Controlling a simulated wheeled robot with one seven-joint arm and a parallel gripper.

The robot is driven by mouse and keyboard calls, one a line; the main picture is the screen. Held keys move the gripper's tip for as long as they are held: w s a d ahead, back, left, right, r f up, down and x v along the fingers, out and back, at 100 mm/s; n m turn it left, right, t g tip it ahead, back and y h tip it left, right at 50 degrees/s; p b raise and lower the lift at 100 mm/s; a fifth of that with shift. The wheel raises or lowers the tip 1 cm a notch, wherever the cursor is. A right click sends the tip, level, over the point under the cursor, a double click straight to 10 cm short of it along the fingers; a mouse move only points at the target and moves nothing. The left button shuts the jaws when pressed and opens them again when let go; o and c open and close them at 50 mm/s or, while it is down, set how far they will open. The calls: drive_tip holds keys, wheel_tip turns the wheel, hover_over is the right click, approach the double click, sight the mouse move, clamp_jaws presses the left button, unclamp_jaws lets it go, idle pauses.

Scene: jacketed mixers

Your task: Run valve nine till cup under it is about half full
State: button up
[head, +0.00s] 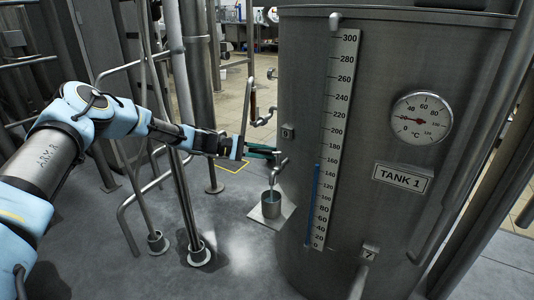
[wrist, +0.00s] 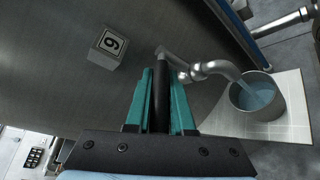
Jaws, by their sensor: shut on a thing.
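My gripper (head: 262,152) is at the side of the tank. In the wrist view its teal fingers (wrist: 161,90) are shut on the dark lever (wrist: 162,105) of a valve. A tag (wrist: 112,43) reading 9 is on the tank wall beside it. The valve's bent metal spout (wrist: 222,68) reaches over a metal cup (wrist: 240,98). The cup also shows in the head view (head: 271,206), with a thin pale stream above it. Bluish liquid (wrist: 261,97) is in the cup with bare inner wall above it; the exact level is hard to tell.
The cup stands on a pale square plate (head: 284,216) on the floor. Tank 1 (head: 420,65) carries a level scale (head: 340,110), a dial (head: 422,118) and another tap tagged 7 (head: 368,252). Upright pipes (head: 178,195) stand close to my arm.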

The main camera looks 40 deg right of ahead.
clamp_jaws()
idle(0.8)
